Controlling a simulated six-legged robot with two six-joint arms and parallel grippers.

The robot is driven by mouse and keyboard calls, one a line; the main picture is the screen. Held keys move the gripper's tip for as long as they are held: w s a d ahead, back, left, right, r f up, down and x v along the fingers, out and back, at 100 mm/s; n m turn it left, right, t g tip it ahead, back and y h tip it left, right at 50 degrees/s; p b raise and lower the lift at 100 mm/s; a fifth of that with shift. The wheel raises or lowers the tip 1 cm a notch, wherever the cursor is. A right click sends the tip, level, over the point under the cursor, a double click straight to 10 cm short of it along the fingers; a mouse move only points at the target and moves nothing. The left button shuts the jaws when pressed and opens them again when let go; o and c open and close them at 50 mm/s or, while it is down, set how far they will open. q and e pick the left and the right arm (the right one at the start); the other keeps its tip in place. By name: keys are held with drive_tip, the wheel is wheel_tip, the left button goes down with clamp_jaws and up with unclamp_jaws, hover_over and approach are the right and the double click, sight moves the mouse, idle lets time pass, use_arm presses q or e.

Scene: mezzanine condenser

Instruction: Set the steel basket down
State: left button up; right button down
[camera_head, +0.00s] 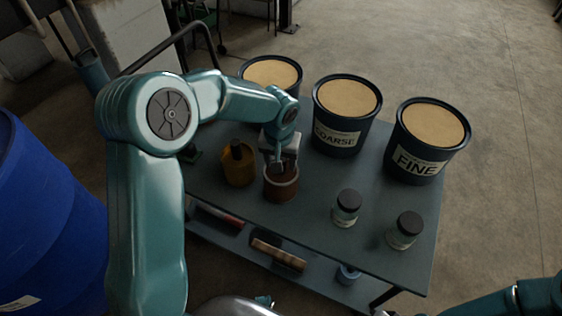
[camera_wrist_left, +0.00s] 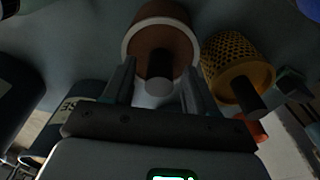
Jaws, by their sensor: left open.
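My left gripper (camera_head: 281,163) is over the table, directly above a brown round pot with a pale rim (camera_head: 281,186). In the left wrist view the open fingers (camera_wrist_left: 157,92) stand on either side of the dark, grey-tipped handle of this brown pot (camera_wrist_left: 137,35), with gaps visible. The pot rests on the table (camera_head: 310,228). A yellow pot with a dark handle (camera_head: 239,172) stands just left of it; in the left wrist view its yellow wall (camera_wrist_left: 240,57) is perforated. I cannot pick out a plainly steel basket. My right gripper is out of view.
Three dark tubs with tan contents stand at the back: one unlabelled (camera_head: 272,73), one marked COARSE (camera_head: 340,140), one marked FINE (camera_head: 415,163). Two dark-lidded jars (camera_head: 346,208) (camera_head: 404,232) stand front right. A blue drum (camera_head: 45,215) is at left. The table's middle right is clear.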

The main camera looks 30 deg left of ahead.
sight(279, 176)
use_arm(q)
wheel_tip(279, 176, up, 10)
drive_tip(key=s+p, duration=0.1)
drive_tip(key=shift+s+d+r, duration=0.15)
drive_tip(key=shift+r, duration=0.1)
drive_tip(key=shift+s, duration=0.1)
idle(0.3)
